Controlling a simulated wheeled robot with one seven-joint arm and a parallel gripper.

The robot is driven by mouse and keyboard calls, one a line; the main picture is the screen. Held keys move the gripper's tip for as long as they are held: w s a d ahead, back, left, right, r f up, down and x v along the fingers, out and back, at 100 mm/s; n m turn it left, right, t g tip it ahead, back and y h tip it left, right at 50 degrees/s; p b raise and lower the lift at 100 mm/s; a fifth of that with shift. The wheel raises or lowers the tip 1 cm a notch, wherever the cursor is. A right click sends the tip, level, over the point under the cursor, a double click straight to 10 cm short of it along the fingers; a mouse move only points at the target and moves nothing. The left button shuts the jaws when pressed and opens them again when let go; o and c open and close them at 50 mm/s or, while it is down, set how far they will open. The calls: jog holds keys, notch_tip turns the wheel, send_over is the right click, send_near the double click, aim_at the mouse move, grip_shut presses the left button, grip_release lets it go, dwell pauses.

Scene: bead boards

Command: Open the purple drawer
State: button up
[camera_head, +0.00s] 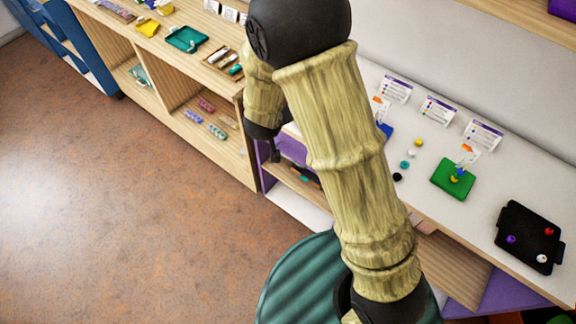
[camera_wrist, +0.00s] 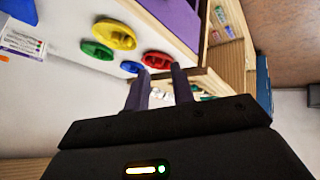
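A purple panel, which looks like the purple drawer (camera_head: 294,149), shows under the white worktop in the head view, partly hidden by my arm. A purple surface (camera_wrist: 176,18) also shows at the top of the wrist view. I cannot tell whether the drawer is shut or partly out, and no handle shows clearly. My gripper (camera_wrist: 160,72) has its two fingers apart with no object visibly held between them. In the head view, its dark end (camera_head: 273,150) is down by the left end of the worktop, close to the purple panel; contact cannot be told.
The white worktop (camera_head: 429,158) holds a green board (camera_head: 454,179), a black tray (camera_head: 529,237), loose beads and cards. A wooden shelf unit (camera_head: 180,75) with trays stands to the left. The brown floor (camera_head: 110,200) is clear.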

aim_at(288, 157)
jog(key=s+a+f+n+t+h+b, duration=0.25)
jog(key=a+f+h+b, duration=0.2)
jog(key=f, duration=0.75)
jog(key=s+a+f+n+t+h+b, duration=0.1)
jog(key=s+f+n+h+b, duration=0.2)
jog(key=s+f, duration=0.4)
jog(key=shift+s+a+t+h+b, duration=0.4)
jog(key=shift+s+h+b, duration=0.25)
jog(key=shift+s+h, duration=0.2)
jog(key=p+x, duration=0.1)
jog(key=x, duration=1.6)
jog(key=shift+w+d+f, duration=0.1)
jog(key=shift+w+f, duration=0.1)
grip_shut()
